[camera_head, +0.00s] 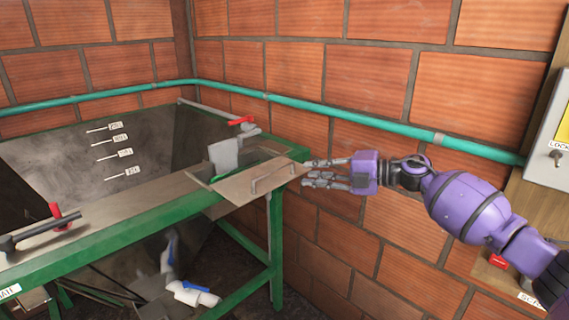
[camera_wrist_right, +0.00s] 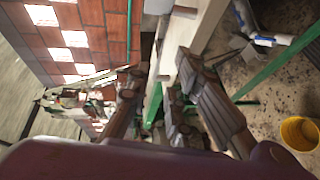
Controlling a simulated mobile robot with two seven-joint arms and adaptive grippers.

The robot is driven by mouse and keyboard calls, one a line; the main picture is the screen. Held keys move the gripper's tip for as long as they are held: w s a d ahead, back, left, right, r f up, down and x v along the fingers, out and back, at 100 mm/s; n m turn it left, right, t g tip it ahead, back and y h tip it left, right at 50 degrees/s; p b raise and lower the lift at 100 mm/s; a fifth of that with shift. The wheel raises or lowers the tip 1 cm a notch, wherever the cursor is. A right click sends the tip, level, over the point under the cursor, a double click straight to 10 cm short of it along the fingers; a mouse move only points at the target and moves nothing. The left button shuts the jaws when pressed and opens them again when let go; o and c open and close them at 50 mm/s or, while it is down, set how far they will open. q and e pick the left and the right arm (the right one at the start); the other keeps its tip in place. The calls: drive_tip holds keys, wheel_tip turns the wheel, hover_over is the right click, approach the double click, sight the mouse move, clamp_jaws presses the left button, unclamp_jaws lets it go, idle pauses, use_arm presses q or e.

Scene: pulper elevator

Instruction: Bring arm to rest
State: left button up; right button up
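My right arm reaches in from the right edge of the head view, purple with black joints. My right gripper (camera_head: 309,173) points left, with its fingers spread and nothing visible between them. Its fingertips are close to the right end of a flat metal flap (camera_head: 240,189) with a bar handle (camera_head: 272,177); I cannot tell whether they touch it. In the right wrist view the gripper (camera_wrist_right: 172,85) also shows its fingers apart. My left gripper is not in view.
A green-framed metal tank (camera_head: 150,222) stands left, with a red-handled lever (camera_head: 62,217) and a red valve handle (camera_head: 242,121). A green pipe (camera_head: 360,119) runs along the brick wall. A control box (camera_head: 553,145) is at right. A yellow bucket (camera_wrist_right: 300,133) stands on the floor.

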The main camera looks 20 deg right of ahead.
drive_tip(key=s+a+f+m+t+h+p, duration=0.1)
drive_tip(key=s+a+f+m+h, duration=0.25)
drive_tip(key=f, duration=0.55)
drive_tip(key=s+f+m+t+h, duration=0.1)
drive_tip(key=s+f+m+h, duration=0.2)
drive_tip(key=s+f+m, duration=0.35)
drive_tip(key=s+a+f+m+t+h+p, duration=0.1)
drive_tip(key=s+a+f+m+h, duration=0.15)
drive_tip(key=f+m, duration=0.65)
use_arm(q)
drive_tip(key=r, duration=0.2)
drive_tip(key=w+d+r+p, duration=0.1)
use_arm(e)
drive_tip(key=s+a+f+m+g, duration=0.2)
drive_tip(key=s+a+f, duration=0.2)
drive_tip(key=s, duration=0.6)
drive_tip(key=s+a+f+m+g+h, duration=0.1)
drive_tip(key=s+a+f, duration=0.3)
drive_tip(key=s+f, duration=0.4)
drive_tip(key=s+a+f+m+g, duration=0.3)
drive_tip(key=s+f, duration=0.3)
drive_tip(key=s, duration=0.7)
drive_tip(key=shift+s+a+f+h, duration=0.3)
drive_tip(key=shift+a+f, duration=0.1)
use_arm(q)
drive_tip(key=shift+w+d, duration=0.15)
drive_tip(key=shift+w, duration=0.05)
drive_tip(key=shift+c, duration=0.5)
